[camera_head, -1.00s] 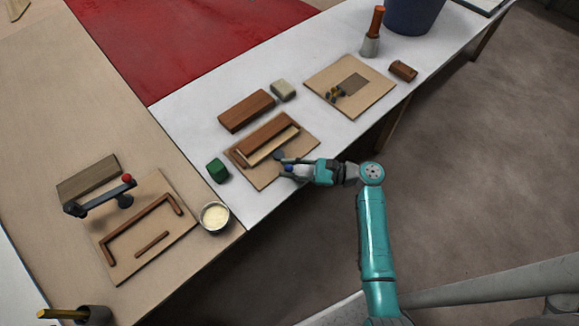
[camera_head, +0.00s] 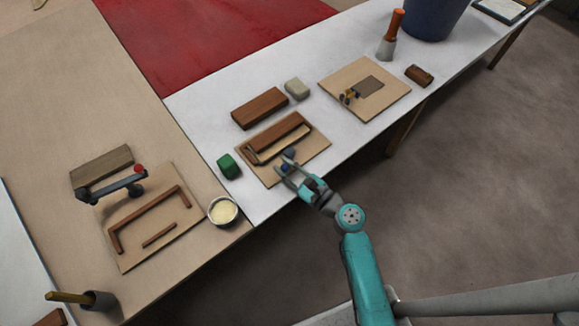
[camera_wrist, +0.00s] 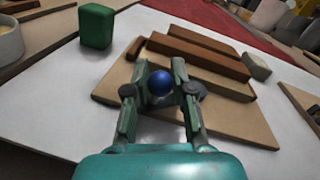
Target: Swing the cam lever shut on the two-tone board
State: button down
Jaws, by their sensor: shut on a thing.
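The two-tone board (camera_head: 285,140), brown with a pale strip, lies within a brown fence on a tan base plate (camera_head: 313,156). At its front side is the cam lever, with a dark pivot (camera_head: 289,153) and a blue ball knob (camera_head: 285,167). My gripper (camera_head: 287,168) reaches in from the front and is shut on the lever's knob. In the wrist view the blue knob (camera_wrist: 159,83) sits between my fingertips, and the dark pivot (camera_wrist: 190,90) is just right of them. The lever's arm is mostly hidden, so I cannot tell whether the cam touches the board.
A green block (camera_head: 228,166) stands left of the plate, and a brown block (camera_head: 259,108) and a pale block (camera_head: 297,89) lie behind. A bowl (camera_head: 222,210) is at front left. Other fixtures stand left (camera_head: 160,243) and right (camera_head: 385,98). White tabletop is free in front.

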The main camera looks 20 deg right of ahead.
jog(key=shift+w+a+m+h, duration=0.15)
jog(key=shift+a+m+h, duration=0.1)
jog(key=shift+m+h, duration=0.25)
jog(key=shift+t+h, duration=0.3)
jog(key=shift+t, duration=0.1)
jog(key=c, duration=1)
grip_release()
jog(key=shift+o, duration=0.2)
jog(key=v, duration=1.1)
jog(key=shift+s+d, duration=0.15)
jog(key=shift+s, duration=0.25)
jog(key=shift+c, duration=0.2)
